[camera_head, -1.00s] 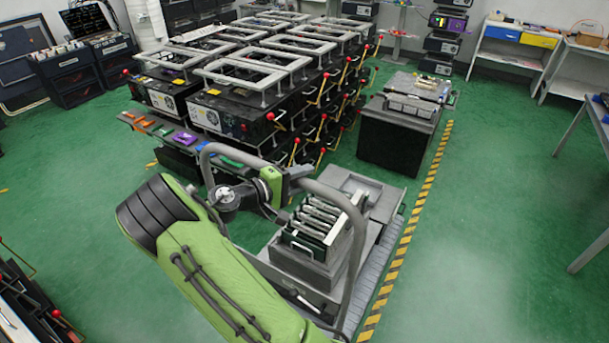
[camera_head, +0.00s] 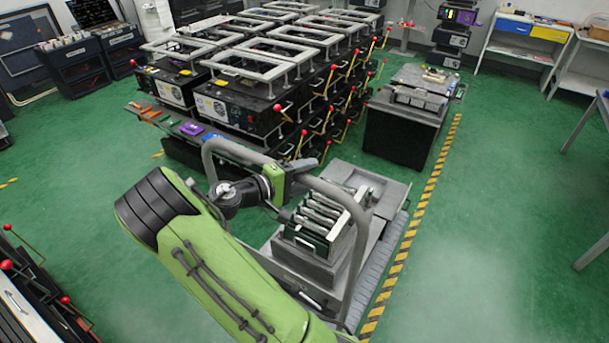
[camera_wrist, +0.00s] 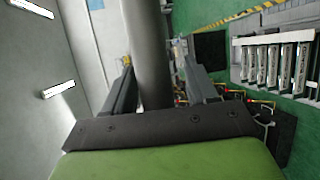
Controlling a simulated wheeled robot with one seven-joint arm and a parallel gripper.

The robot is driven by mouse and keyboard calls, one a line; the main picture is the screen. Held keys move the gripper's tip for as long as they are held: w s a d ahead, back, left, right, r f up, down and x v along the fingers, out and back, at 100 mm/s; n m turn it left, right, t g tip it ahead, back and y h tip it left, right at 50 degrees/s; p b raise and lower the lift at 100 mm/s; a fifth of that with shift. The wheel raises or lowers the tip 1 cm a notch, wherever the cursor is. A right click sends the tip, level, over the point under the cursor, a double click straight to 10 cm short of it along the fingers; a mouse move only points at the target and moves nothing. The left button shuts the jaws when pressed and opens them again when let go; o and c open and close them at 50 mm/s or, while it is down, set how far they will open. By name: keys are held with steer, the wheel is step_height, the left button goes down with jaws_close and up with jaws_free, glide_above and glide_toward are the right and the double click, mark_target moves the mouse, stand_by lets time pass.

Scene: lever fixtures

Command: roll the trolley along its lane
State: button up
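The trolley (camera_head: 392,192) is a low grey platform with a tall looped grey handle (camera_head: 352,205). It carries a grey bin with a rack of upright dark cards (camera_head: 325,215), also seen at the right of the wrist view (camera_wrist: 275,65). My gripper (camera_head: 303,167) is at the top bar of the handle. In the wrist view, the handle bar (camera_wrist: 150,50) passes between the two dark fingers of my gripper (camera_wrist: 160,85). A gap shows between the bar and the right finger; the left finger is close to the bar. The contact depth is hard to tell.
A yellow-black floor stripe (camera_head: 400,258) runs along the trolley's right side. A dark box (camera_head: 400,132) stands beyond the trolley's far end. Stacked black units with red-knobbed levers (camera_head: 240,105) stand behind left. Green floor right of the stripe (camera_head: 490,220) is clear.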

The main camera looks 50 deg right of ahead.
steer(key=p+v, duration=0.1)
steer(key=v, duration=1.4)
steer(key=shift+a, duration=0.4)
steer(key=shift+w+r, duration=0.1)
